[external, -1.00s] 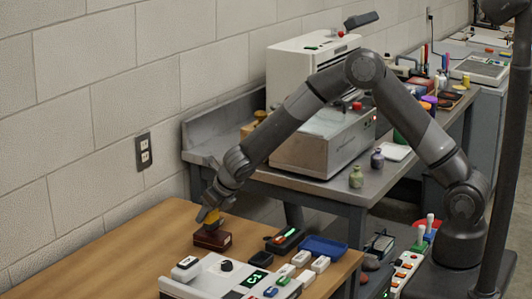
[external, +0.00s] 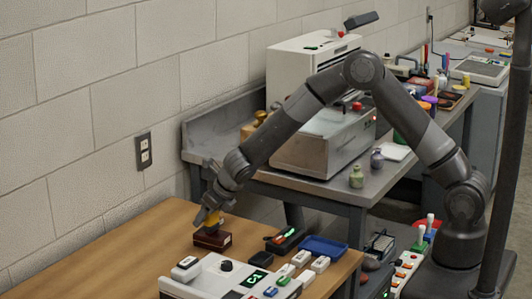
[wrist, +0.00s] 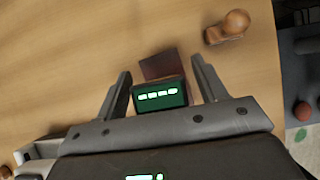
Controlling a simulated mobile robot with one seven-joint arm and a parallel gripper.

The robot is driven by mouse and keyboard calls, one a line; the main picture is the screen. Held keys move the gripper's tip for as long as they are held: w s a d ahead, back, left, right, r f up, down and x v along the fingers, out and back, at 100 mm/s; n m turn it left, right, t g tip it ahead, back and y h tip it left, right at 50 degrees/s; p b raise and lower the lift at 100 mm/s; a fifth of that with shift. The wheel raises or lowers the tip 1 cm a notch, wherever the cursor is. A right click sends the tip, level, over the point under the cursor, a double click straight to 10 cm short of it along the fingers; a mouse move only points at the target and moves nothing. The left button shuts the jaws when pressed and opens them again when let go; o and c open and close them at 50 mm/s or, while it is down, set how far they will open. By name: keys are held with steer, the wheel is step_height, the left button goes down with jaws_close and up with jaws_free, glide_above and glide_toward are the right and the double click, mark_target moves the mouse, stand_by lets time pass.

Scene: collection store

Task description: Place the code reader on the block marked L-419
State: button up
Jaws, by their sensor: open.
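My gripper (external: 207,221) is just over the block. In the wrist view my gripper (wrist: 160,66) is open, with one finger on each side of the reader and gaps between. No block marking is legible.
A wooden knobbed stamp (wrist: 228,27) lies near the block. A white panel (external: 215,280) with buttons, a black tray (external: 287,241) and a blue tray (external: 323,248) are to the right and front. The table left of the block is clear.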

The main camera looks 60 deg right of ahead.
steer(key=v, duration=1.2)
steer(key=s+d+r+m+h, duration=0.3)
steer(key=s+d+r+m, duration=1.15)
steer(key=s+m, duration=0.3)
steer(key=s+d+m+y, duration=0.1)
steer(key=s+d+m, duration=0.1)
steer(key=s+m, duration=0.7)
steer(key=s+d+r+m+g+y, duration=0.1)
steer(key=s+d+m+y, duration=0.1)
steer(key=s+m, duration=0.7)
steer(key=shift+s+d+r, duration=0.25)
steer(key=shift+s, duration=0.75)
steer(key=shift+m, duration=0.25)
